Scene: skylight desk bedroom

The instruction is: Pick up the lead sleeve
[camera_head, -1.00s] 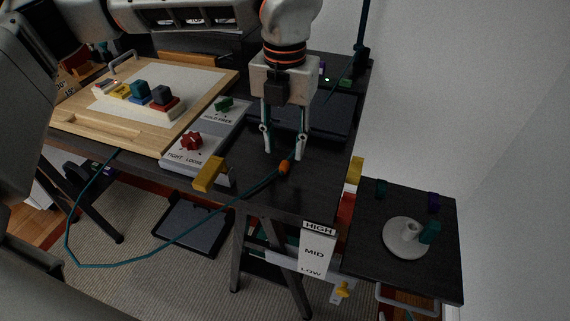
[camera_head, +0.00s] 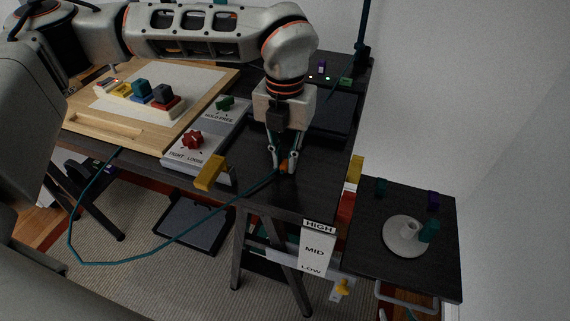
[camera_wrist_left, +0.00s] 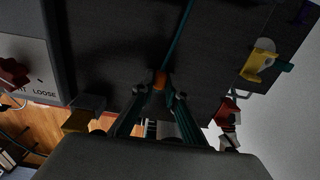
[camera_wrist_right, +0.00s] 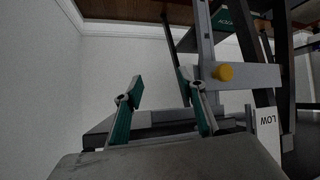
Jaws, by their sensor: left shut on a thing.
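The lead sleeve (camera_head: 284,169) is a small orange piece on the end of a teal lead, at the front right of the dark desk. My left gripper (camera_head: 285,170) reaches down over it with its fingers closed on it. In the left wrist view the orange sleeve (camera_wrist_left: 159,80) sits between the two fingertips, with the teal lead (camera_wrist_left: 180,40) running away from it. The fingers partly cover the sleeve. My right gripper (camera_wrist_right: 158,90) shows only in the right wrist view, open and empty.
The lead hangs in a loop off the desk's front edge. A yellow block (camera_head: 210,174) and the TIGHT/LOOSE panel with a red knob (camera_head: 191,141) stand left of the gripper. A lower side table (camera_head: 375,240) with a white round base (camera_head: 400,243) is at the right.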

